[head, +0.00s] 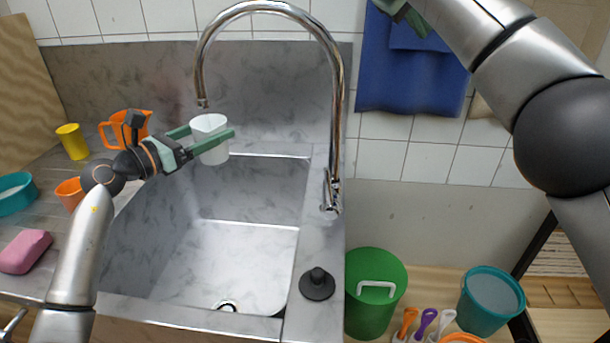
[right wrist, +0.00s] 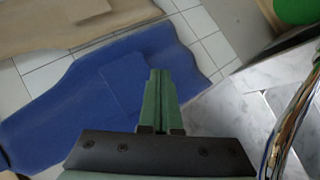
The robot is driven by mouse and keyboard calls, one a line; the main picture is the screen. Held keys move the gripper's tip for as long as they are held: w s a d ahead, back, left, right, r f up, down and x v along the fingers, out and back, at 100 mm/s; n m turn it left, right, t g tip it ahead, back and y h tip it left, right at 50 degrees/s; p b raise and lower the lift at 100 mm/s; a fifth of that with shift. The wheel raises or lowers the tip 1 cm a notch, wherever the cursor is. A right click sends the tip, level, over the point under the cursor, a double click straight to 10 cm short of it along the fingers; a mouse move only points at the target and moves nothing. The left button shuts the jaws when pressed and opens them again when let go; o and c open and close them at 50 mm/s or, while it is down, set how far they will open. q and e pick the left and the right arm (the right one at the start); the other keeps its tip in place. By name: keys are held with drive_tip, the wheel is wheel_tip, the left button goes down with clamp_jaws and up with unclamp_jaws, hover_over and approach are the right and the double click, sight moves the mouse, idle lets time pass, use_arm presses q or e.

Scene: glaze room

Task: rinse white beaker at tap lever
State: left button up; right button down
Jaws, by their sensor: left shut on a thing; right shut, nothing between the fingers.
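The white beaker (head: 212,150) is held in my left gripper (head: 208,141), whose green fingers are shut on its sides. It looks upright, over the back left of the sink and below the spout end of the curved chrome tap (head: 342,95). I cannot tell whether water is running. The tap lever (head: 329,190) is low on the tap's column, at the right of the basin. My right gripper (right wrist: 161,100) is shut and empty in the right wrist view, with a blue towel behind it. In the head view it is mostly cut off at the top.
The sink basin (head: 240,255) is empty. A black plug (head: 317,284) sits on its right rim. An orange jug (head: 122,129), yellow cup (head: 72,141), orange cup (head: 69,193) and pink sponge (head: 25,251) stand left. A green canister (head: 374,300) and teal bucket (head: 490,300) stand right.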

drive_tip(key=w+a+f+n+t, duration=0.1)
drive_tip(key=a+f+n+t, duration=0.1)
drive_tip(key=a+f+n, duration=0.15)
drive_tip(key=n+t+y, duration=0.4)
drive_tip(key=n+t, duration=0.3)
drive_tip(key=n, duration=0.1)
hover_over(329, 192)
drive_tip(key=w+d, duration=0.3)
drive_tip(key=w, duration=0.1)
wheel_tip(329, 192, down, 2)
drive_tip(key=s+a+f+n+g+y, duration=0.35)
drive_tip(key=s+f+n+y, duration=0.35)
drive_tip(key=s+f+y, duration=0.7)
drive_tip(key=w+f+h, duration=0.3)
drive_tip(key=w+f, duration=0.2)
drive_tip(key=w, duration=0.2)
drive_tip(key=shift+w+a+f+t, duration=0.15)
drive_tip(key=shift+w+a+t, duration=0.2)
drive_tip(key=shift+w+a, duration=0.05)
